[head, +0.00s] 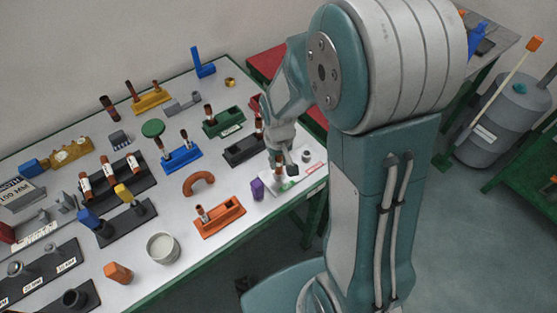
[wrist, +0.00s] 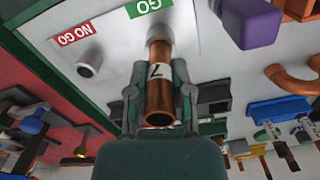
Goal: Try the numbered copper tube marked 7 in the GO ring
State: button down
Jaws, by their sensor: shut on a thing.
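The copper tube marked 7 (wrist: 159,85) is held between the two fingers of my gripper (wrist: 160,95), which is shut on it. Its near end is open and its number faces the wrist camera. Its far end meets the grey GO ring (wrist: 158,24), beside the green GO label (wrist: 150,6). I cannot tell how deep it sits in the ring. The NO GO ring (wrist: 88,63) stands empty beside its red label (wrist: 75,36). In the head view my gripper (head: 282,165) is over the white gauge plate (head: 313,164) at the table's right end.
A purple block (head: 257,189) and an orange holder (head: 220,217) are left of the gauge plate. A black holder (head: 243,150) and a green holder (head: 223,122) with tubes stand behind. A copper elbow (head: 199,182) lies mid-table. The green table edge (head: 275,204) is close.

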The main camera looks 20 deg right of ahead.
jog(key=shift+r, duration=1.45)
jog(key=shift+r, duration=2)
